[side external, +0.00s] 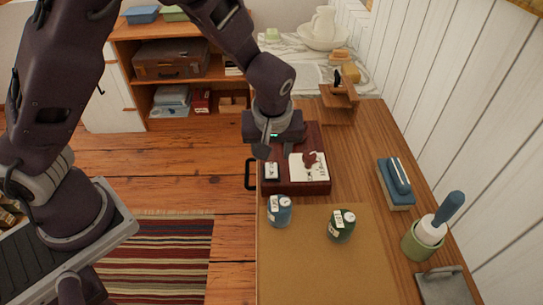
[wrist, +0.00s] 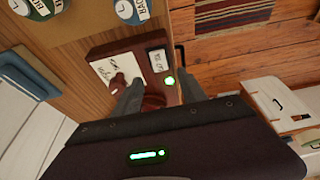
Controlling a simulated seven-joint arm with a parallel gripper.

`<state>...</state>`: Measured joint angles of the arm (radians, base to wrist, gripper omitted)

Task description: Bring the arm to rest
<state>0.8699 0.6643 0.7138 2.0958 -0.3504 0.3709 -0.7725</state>
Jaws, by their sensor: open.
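My gripper (side external: 275,152) is open, fingers pointing down, above the back part of a dark red wooden stand (side external: 296,187) on the wooden desk. In the wrist view my two fingers (wrist: 160,98) are spread apart over the stand. A rounded dark red shape (wrist: 153,101) shows between them; I cannot tell whether it touches either finger. A white card (side external: 308,167) with dark marks lies on the stand, with a dark red stamp-like piece (side external: 309,158) on it. A small white-labelled block (side external: 271,171) sits at the stand's left.
A blue labelled jar (side external: 279,210) and a green labelled jar (side external: 341,225) stand on the tan mat (side external: 310,275). A blue-topped block (side external: 396,184), a brush in a green pot (side external: 424,241) and a small wooden rack (side external: 339,103) line the desk. A white wall bounds the right.

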